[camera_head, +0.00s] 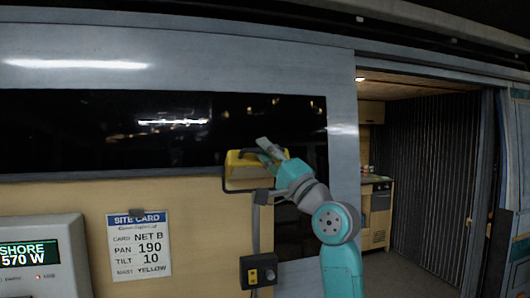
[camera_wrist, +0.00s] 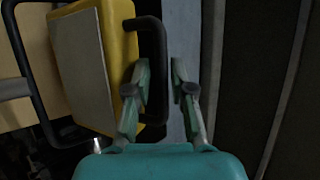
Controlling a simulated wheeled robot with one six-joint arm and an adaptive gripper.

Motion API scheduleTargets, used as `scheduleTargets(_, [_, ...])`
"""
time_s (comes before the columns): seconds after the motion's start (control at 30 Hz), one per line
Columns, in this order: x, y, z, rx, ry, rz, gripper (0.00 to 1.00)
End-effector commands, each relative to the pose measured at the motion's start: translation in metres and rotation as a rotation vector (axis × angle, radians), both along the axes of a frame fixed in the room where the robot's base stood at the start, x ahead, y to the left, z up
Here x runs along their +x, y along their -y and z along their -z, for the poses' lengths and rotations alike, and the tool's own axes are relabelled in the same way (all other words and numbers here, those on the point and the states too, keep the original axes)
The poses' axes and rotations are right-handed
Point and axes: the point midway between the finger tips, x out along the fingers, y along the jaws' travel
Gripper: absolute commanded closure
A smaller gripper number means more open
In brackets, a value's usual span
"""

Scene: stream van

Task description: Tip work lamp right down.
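The work lamp (camera_head: 243,172) has a yellow housing, a pale front face and a black frame, and stands by the van wall, left of my arm. It also shows in the wrist view as a yellow body (camera_wrist: 121,42) with a black handle bar (camera_wrist: 158,62) on its right side. My gripper (camera_head: 264,150) is at the lamp's upper right in the head view. In the wrist view its two fingers (camera_wrist: 161,76) are apart, with the handle bar appearing between them. A narrow gap shows by the right finger; contact with the left finger cannot be told.
A site card (camera_head: 139,245) and a grey power display (camera_head: 40,258) are on the wall at left. A small black switch box (camera_head: 259,271) hangs below the lamp. A dark window (camera_head: 120,130) runs behind. An open doorway lies to the right.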

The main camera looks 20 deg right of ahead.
Motion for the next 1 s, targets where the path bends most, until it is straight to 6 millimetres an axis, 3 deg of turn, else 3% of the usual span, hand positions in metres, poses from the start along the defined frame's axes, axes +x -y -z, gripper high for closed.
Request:
scheduleTargets(0.6, [-0.076, 0.04, 0.054, 0.0, -0.002, 0.002, 0.77])
scheduleTargets(1.0, [-0.09, 0.046, 0.063, 0.0, -0.001, 0.0, 0.77])
